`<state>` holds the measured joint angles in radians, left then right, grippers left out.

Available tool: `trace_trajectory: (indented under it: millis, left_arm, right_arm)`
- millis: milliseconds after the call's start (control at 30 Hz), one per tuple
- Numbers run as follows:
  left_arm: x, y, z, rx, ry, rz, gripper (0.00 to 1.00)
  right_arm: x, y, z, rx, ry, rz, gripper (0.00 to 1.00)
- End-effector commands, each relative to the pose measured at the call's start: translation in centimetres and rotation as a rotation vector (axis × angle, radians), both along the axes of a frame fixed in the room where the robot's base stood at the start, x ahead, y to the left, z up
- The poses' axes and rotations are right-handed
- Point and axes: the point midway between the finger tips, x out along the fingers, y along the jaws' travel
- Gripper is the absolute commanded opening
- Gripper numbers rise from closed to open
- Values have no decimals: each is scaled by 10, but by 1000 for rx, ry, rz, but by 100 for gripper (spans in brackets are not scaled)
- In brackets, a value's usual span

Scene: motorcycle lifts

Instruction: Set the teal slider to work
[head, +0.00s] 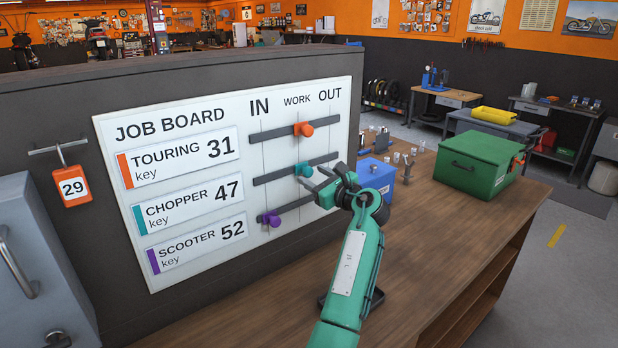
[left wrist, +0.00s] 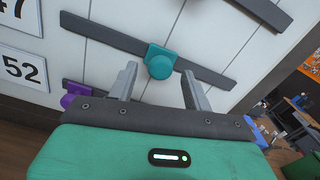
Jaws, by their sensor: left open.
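The job board (head: 180,133) is a white panel with IN, WORK and OUT columns and three dark rails. The teal slider (head: 303,169) is on the middle rail, at about the WORK line; it also shows in the left wrist view (left wrist: 160,63). My left gripper (head: 313,183) is open and empty, just right of and below the teal knob. In the left wrist view its fingertips (left wrist: 158,76) are spread with the knob beyond the gap between them. Whether they touch it, I cannot tell. My right gripper is out of view.
An orange slider (head: 304,129) is at WORK on the upper rail. A purple slider (head: 270,219) is at IN on the lower rail. An orange tag (head: 72,187) hangs left of the board. A blue box (head: 378,178) and a green case (head: 478,165) stand on the wooden bench (head: 440,235).

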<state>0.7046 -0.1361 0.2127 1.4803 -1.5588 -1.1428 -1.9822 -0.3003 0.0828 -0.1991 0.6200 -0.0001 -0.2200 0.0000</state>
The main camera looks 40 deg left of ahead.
Motion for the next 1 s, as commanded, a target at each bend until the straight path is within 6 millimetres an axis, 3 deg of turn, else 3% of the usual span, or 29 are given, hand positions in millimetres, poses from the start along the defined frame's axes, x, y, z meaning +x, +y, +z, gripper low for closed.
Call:
trace_trajectory:
  millis: [200,400,600,1000]
  left_arm:
    - [-14,-51,-6,-3,-1,-3,50]
    - [-24,-85,-4,-1,0,-2,50]
    - [-28,-99,-2,-1,0,0,50]
    - [-29,-100,-1,-1,0,0,50]
  right_arm:
    - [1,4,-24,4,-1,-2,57]
    - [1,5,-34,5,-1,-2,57]
    - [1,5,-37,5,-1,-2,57]
    - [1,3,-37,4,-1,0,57]
